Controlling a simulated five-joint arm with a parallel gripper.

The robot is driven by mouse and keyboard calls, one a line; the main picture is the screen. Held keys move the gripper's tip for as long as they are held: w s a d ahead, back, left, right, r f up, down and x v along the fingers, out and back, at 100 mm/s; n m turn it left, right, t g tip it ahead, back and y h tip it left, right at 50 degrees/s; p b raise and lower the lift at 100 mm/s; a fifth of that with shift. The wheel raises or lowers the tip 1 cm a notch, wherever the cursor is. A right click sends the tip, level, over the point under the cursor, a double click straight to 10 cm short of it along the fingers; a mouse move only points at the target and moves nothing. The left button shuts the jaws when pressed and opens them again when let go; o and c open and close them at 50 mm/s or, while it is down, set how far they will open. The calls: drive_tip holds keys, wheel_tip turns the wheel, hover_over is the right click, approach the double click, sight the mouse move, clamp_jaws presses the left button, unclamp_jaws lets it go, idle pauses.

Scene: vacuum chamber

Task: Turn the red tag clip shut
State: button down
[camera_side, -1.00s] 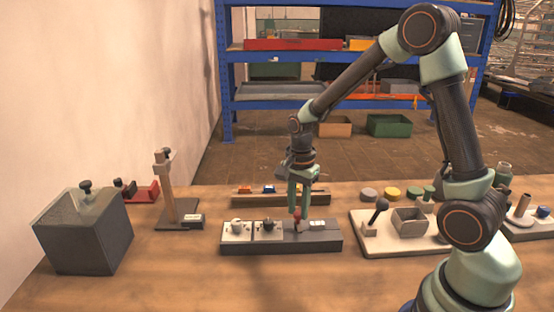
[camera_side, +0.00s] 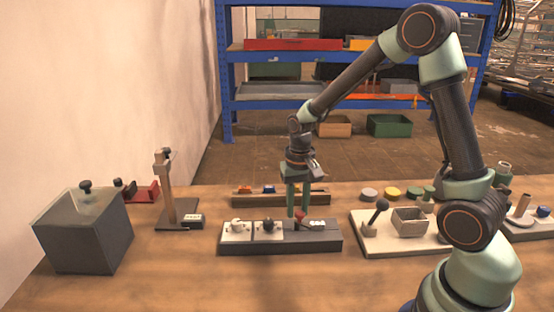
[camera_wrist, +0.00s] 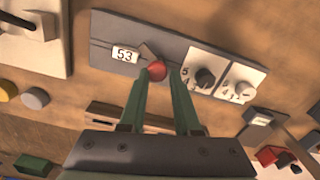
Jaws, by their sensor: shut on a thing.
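The red tag clip is a red knob (camera_side: 300,213) with a dark flat arm, on a long dark grey block (camera_side: 282,247). My gripper (camera_side: 298,216) points straight down and is shut on the red knob. In the wrist view, the red knob (camera_wrist: 156,70) sits between the two green fingertips (camera_wrist: 159,75). The dark arm runs from the knob toward a white tag (camera_wrist: 124,55) marked 53 and lies close to its edge. Whether it overlaps the tag is hard to tell. The fingers partly hide the knob in the side view.
The same block carries two pale panels with a dark knob (camera_side: 268,225) and a white knob (camera_side: 237,227), close beside my gripper. A rail with coloured pieces (camera_side: 250,199) lies behind. A pale board with a lever (camera_side: 378,210) stands right, a grey box (camera_side: 85,240) far left.

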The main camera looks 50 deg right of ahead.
sight(297, 211)
drive_tip(key=n, duration=0.6)
drive_tip(key=shift+n, duration=0.4)
idle(0.3)
drive_tip(key=c, duration=0.6)
unclamp_jaws()
drive_tip(key=shift+r, duration=0.1)
wheel_tip(297, 211, up, 12)
